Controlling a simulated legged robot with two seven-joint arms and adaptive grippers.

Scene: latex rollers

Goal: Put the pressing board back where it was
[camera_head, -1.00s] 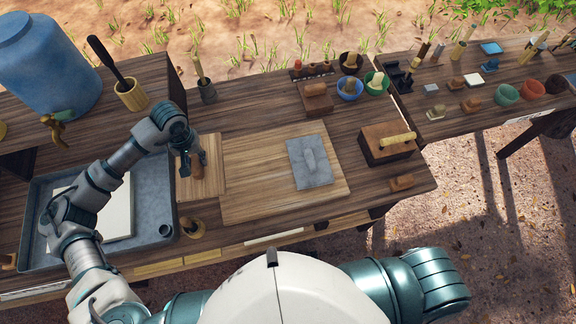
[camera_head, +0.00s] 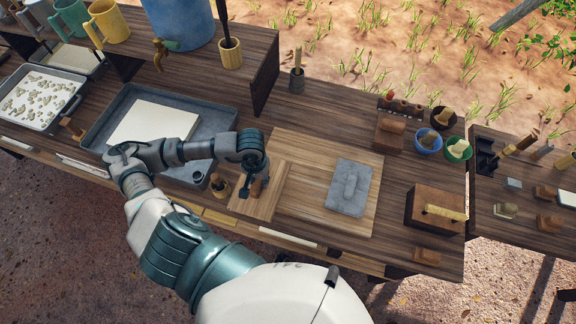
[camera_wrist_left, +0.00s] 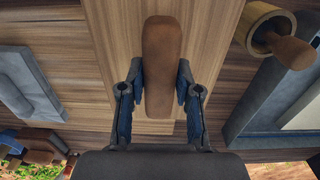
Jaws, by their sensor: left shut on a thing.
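The pressing board (camera_head: 277,178) is a small light wooden board with a brown handle (camera_head: 256,188). It lies at or just above the table, by the left side of a larger wooden board (camera_head: 308,205); I cannot tell whether it touches. My left gripper (camera_head: 258,186) is over it, shut on the handle. In the left wrist view the fingers (camera_wrist_left: 159,95) flank the brown handle (camera_wrist_left: 162,60), with the pale board (camera_wrist_left: 215,25) behind it. My right gripper is not in view.
A small pot with a wooden-handled tool (camera_head: 220,187) stands just left of the pressing board. A grey tray (camera_head: 215,122) is further left. A wooden block (camera_head: 434,208) and bowls (camera_head: 427,141) are at right.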

